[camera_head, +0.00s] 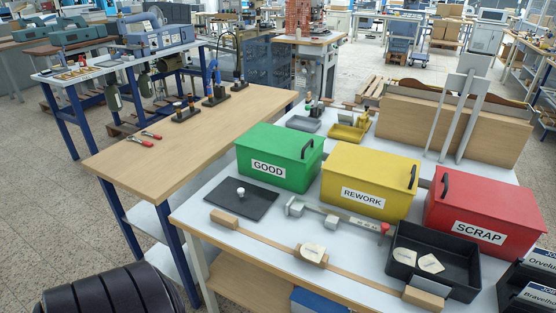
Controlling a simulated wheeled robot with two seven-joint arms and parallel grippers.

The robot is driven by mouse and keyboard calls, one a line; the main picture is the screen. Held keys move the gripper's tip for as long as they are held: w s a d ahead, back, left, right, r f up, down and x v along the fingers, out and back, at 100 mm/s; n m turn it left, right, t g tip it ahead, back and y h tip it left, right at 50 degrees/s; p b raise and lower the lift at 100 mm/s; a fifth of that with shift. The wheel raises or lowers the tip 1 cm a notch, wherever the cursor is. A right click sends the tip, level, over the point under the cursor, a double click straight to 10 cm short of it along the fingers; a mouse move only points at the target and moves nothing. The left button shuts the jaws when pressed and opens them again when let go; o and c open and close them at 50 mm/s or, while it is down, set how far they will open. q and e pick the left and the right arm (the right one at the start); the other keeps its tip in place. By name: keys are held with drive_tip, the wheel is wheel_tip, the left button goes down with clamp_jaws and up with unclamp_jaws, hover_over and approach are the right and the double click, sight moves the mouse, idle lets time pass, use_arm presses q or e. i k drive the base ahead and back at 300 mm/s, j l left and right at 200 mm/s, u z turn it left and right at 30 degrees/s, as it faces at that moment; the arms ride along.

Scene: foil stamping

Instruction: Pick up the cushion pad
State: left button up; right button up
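I cannot tell for certain which thing is the cushion pad. A flat dark grey pad (262,205) lies on the white table at the left, with a small white knob-like piece (241,194) standing on it. A cream rounded piece (313,251) rests on a small wooden block on the long wooden strip at the front. Two more cream pieces, one at the left (405,256) and one at the right (431,263), lie in a black tray (462,275). Neither of my grippers shows in the head view.
Green GOOD (283,152), yellow REWORK (372,180) and red SCRAP (488,208) boxes stand behind these things. A grey bar-shaped tool (335,217) lies before them. A wooden strip (262,236) runs along the front. A wooden bench (165,155) at left is mostly clear.

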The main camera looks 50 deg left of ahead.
sight(311, 251)
drive_tip(key=u, duration=1.15)
drive_tip(key=i, duration=0.1)
